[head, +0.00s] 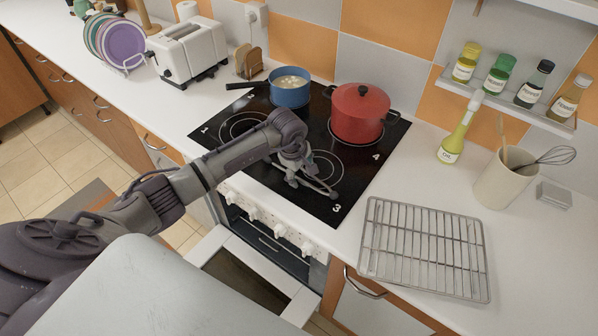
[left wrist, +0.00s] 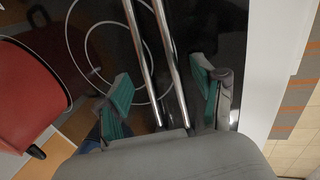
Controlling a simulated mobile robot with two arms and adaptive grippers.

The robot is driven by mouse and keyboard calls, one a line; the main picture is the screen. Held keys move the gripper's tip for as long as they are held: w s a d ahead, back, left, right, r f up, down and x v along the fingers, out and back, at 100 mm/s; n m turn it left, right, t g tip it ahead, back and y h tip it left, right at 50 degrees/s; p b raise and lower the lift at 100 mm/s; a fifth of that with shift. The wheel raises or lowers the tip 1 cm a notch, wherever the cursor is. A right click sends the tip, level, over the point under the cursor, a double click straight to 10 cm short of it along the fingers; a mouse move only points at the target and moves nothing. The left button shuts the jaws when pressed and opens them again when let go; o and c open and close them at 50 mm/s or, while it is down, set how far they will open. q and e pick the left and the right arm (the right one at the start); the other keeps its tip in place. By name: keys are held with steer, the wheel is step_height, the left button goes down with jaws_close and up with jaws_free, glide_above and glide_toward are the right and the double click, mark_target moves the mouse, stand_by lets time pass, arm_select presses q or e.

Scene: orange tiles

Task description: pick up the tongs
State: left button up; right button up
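The metal tongs (left wrist: 171,60) lie on the black cooktop, and their two shiny arms run between the fingers of my left gripper (left wrist: 162,85) in the left wrist view. The green-padded fingers are spread, one on each side of the tongs, with a gap to both arms. In the head view, my left gripper (head: 302,172) is over the front part of the cooktop (head: 350,205), and it partly hides the tongs. The tongs' near end is hidden behind the gripper body in the left wrist view. My right gripper is not in view.
A red lidded pot (head: 360,112) stands close behind the gripper, and a blue pan (head: 290,90) is at the back left. A wire rack (head: 425,250) lies on the counter to the right. The oven door (head: 245,275) below appears open.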

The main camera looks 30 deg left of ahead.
arm_select(q)
steer(key=shift+s, duration=0.1)
jaws_close()
steer(key=shift+r, duration=0.1)
